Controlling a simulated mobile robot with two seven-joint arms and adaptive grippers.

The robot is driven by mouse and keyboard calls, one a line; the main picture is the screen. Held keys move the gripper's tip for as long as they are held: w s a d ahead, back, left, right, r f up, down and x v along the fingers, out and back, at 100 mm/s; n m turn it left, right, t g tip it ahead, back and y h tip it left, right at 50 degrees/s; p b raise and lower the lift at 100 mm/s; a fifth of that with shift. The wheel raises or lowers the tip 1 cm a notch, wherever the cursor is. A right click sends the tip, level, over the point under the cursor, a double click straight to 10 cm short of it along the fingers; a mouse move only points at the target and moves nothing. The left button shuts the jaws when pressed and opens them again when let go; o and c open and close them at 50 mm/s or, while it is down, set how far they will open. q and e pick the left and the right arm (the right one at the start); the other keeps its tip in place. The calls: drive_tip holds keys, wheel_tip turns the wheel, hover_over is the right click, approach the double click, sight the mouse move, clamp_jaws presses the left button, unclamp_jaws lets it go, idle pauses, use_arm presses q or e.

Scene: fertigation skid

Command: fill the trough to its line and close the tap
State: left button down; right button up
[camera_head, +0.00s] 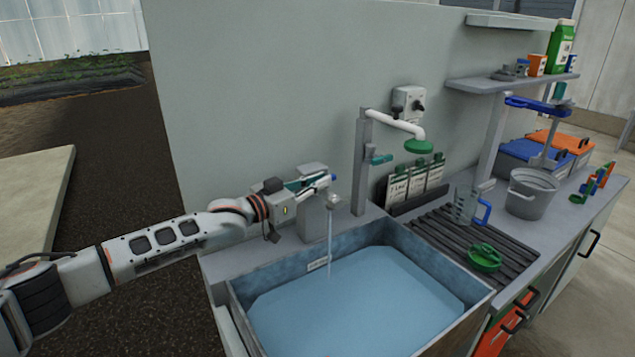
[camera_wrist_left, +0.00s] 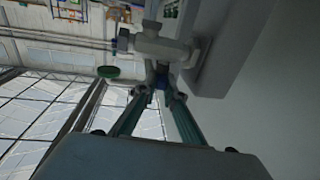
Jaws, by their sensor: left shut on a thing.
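The trough (camera_head: 237,296) is a grey basin at the front centre with a wide pool of blue water (camera_head: 350,300) in it. A small white label (camera_head: 318,264) is on its back inner wall, just above the water; the fill line itself is too small to make out. The tap (camera_head: 333,204) stands at the trough's back edge, and a thin stream of water (camera_head: 329,245) falls from it. My left gripper (camera_head: 322,181) is shut on the tap's blue handle (camera_head: 333,177). In the left wrist view its teal fingers (camera_wrist_left: 160,92) meet below the tap body (camera_wrist_left: 160,47). My right gripper is not in view.
A white pipe with a green shower head (camera_head: 418,146) stands behind the trough. To the right are a slatted drainer with a measuring jug (camera_head: 465,206) and a green item (camera_head: 484,257), then a grey bucket (camera_head: 532,192). A shelf (camera_head: 505,84) hangs above.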

use_arm(q)
drive_tip(key=shift+s+d+r+m+g+h, duration=0.1)
drive_tip(key=shift+s+d+m+g+h, duration=0.1)
drive_tip(key=shift+d+m+g+h, duration=0.15)
drive_tip(key=shift+w+a+m+g+h+b, duration=0.2)
drive_tip(key=shift+m+g+h+b, duration=0.4)
drive_tip(key=shift+g, duration=0.25)
drive_tip(key=shift+a, duration=0.1)
drive_tip(key=c, duration=2.1)
unclamp_jaws()
drive_tip(key=shift+c, duration=0.2)
drive_tip(key=shift+w+a, duration=0.15)
drive_tip(key=v, duration=1.2)
